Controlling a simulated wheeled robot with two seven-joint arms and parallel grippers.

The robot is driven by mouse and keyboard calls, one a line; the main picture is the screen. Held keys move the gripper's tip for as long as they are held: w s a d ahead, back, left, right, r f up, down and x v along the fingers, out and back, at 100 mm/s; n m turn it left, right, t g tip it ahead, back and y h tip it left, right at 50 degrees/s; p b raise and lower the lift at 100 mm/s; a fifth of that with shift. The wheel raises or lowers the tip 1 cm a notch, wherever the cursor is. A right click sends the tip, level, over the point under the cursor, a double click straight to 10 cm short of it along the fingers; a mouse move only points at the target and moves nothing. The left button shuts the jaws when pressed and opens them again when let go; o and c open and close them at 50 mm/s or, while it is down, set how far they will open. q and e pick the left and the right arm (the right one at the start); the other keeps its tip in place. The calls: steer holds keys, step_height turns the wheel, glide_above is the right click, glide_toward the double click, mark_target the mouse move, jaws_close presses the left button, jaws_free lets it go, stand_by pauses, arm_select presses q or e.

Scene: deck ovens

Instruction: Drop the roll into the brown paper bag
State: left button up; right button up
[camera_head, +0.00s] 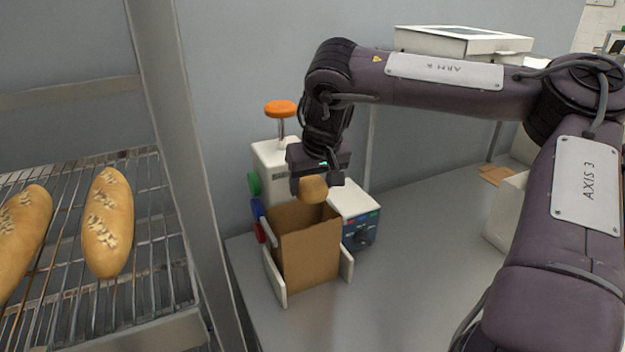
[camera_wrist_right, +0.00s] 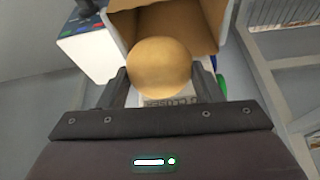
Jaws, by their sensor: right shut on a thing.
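The roll (camera_head: 313,189) is round and golden brown. My right gripper (camera_head: 318,184) is shut on it and holds it over the open top of the brown paper bag, near its back edge. In the right wrist view the roll (camera_wrist_right: 159,67) sits between the two fingers, with the bag (camera_wrist_right: 205,25) opening beyond it. The bag (camera_head: 308,255) stands upright and open between white side plates on the counter. The inside bottom of the bag is hidden in the head view. My left gripper is not in view.
A white machine (camera_head: 275,165) with an orange knob (camera_head: 280,109) and coloured buttons stands right behind the bag. A wire rack with seeded loaves (camera_head: 108,222) and its metal post (camera_head: 185,150) are at the left.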

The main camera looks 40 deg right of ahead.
steer(key=o, duration=1.1)
steer(key=shift+c, duration=0.2)
steer(key=b+v, duration=0.1)
steer(key=v, duration=0.6)
steer(key=shift+s+r+b, duration=0.15)
steer(key=shift+r+b, duration=0.2)
